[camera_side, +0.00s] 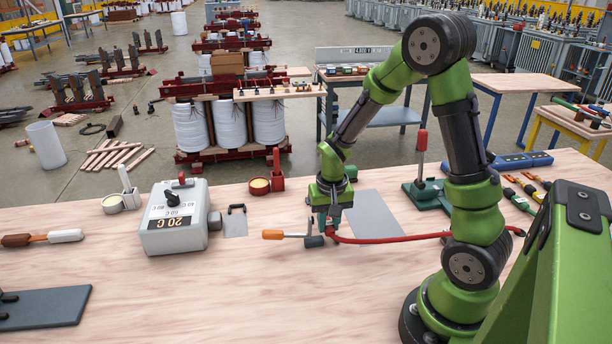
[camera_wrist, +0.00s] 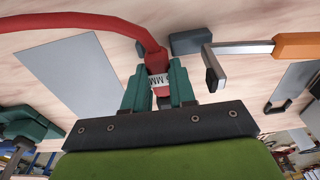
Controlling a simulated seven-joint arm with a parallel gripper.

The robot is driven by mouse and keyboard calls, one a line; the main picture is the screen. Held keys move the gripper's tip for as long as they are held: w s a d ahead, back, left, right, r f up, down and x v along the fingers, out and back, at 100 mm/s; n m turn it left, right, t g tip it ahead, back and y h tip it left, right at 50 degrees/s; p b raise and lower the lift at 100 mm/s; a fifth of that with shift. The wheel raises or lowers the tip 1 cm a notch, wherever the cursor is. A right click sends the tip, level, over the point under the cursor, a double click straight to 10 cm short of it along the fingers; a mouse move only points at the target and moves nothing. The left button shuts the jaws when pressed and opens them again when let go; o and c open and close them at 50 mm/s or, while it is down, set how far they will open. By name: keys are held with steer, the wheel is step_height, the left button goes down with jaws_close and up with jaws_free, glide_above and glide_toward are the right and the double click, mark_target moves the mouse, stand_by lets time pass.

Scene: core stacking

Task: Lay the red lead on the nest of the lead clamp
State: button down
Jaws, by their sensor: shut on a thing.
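The red lead (camera_side: 400,238) runs across the bench from my gripper (camera_side: 328,228) to the right, passing behind my arm. In the wrist view, my gripper (camera_wrist: 160,88) is shut on the end of the red lead (camera_wrist: 88,20), by a white-labelled red sleeve. What looks like the lead clamp has an orange handle (camera_side: 273,234), a metal lever and a dark block (camera_side: 314,241). In the wrist view the dark block (camera_wrist: 190,40) lies just beyond the held end, with the orange handle (camera_wrist: 297,46) to the right. I cannot tell whether the lead touches the block.
A grey plate (camera_side: 374,215) lies behind the lead. A green-based tool with a red handle (camera_side: 422,152) stands at the back right. The front middle of the bench (camera_side: 230,300) is clear.

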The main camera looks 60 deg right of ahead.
steer(key=shift+f, duration=0.15)
stand_by(0.8)
steer(key=shift+f, duration=0.2)
stand_by(1.7)
steer(key=shift+r, duration=0.35)
stand_by(0.5)
